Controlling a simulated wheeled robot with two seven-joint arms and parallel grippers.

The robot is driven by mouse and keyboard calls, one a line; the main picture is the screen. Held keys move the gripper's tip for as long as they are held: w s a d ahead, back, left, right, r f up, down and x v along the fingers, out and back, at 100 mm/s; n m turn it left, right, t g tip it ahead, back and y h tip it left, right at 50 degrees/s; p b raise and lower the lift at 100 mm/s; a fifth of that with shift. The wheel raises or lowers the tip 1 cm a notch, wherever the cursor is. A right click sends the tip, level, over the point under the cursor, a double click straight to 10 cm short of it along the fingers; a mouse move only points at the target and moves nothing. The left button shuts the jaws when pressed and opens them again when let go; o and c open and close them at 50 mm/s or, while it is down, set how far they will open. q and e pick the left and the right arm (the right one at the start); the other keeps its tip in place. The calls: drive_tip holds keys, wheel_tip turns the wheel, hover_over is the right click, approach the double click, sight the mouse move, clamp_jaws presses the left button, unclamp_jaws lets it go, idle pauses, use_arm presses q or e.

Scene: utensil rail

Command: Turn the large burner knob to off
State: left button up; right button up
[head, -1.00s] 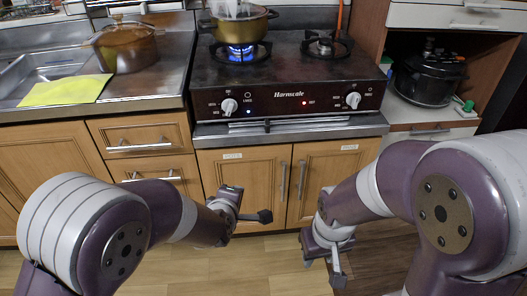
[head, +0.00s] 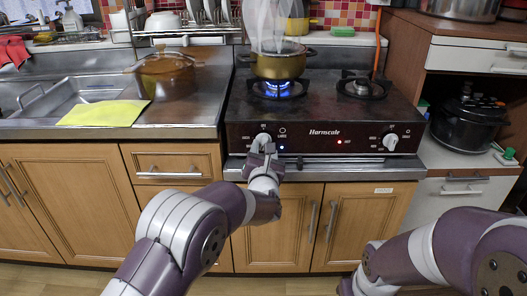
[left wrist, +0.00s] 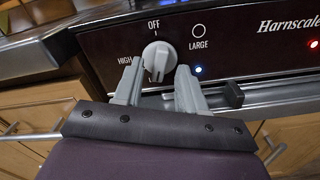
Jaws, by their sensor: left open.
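The large burner knob (left wrist: 159,57) is white and round with a raised grip bar, on the dark stove panel. OFF is printed above it and HIGH to its left; the bar stands roughly upright, and I cannot tell which end is the pointer. In the head view this knob (head: 260,141) is partly hidden by my left gripper (head: 267,152). In the left wrist view my left gripper (left wrist: 159,75) is open, its fingers on either side of the knob's lower part; I cannot tell whether they touch it. My right gripper is out of view; only its arm shows at the lower right.
A blue flame (head: 277,90) burns under a steaming gold pot (head: 279,65) on the left burner. A second knob (head: 390,142) is on the panel's right. A rail (head: 330,162) runs below the panel. The right burner (head: 361,86) is bare.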

use_arm(q)
drive_tip(key=shift+w, duration=0.45)
